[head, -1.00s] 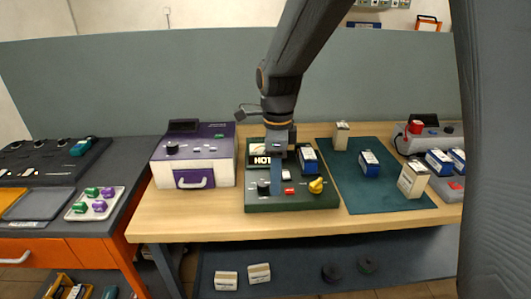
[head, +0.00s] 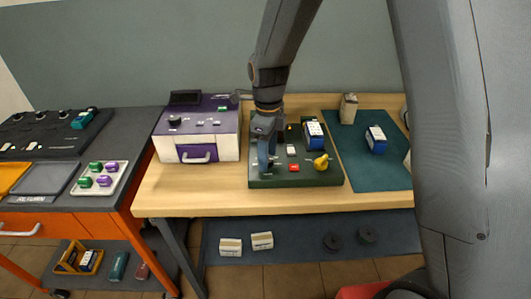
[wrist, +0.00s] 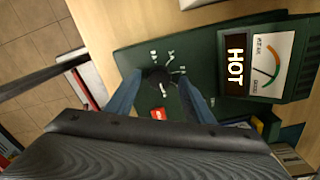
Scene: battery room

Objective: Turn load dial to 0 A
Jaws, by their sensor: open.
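The green tester (head: 335,179) stands on the wooden bench in the head view. Its round black load dial (wrist: 157,76) shows in the wrist view, with white markings around it; I cannot read its setting. My gripper (wrist: 158,98) is open, with one blue finger on each side of the dial and a visible gap. In the head view my gripper (head: 266,162) is over the tester's left front and hides the dial. The tester's lit display (wrist: 236,65) reads HOT, beside a needle meter (wrist: 268,65).
A blue battery (head: 313,136) sits on the tester. A purple and white device (head: 198,135) stands to the left. Bare bench lies in front.

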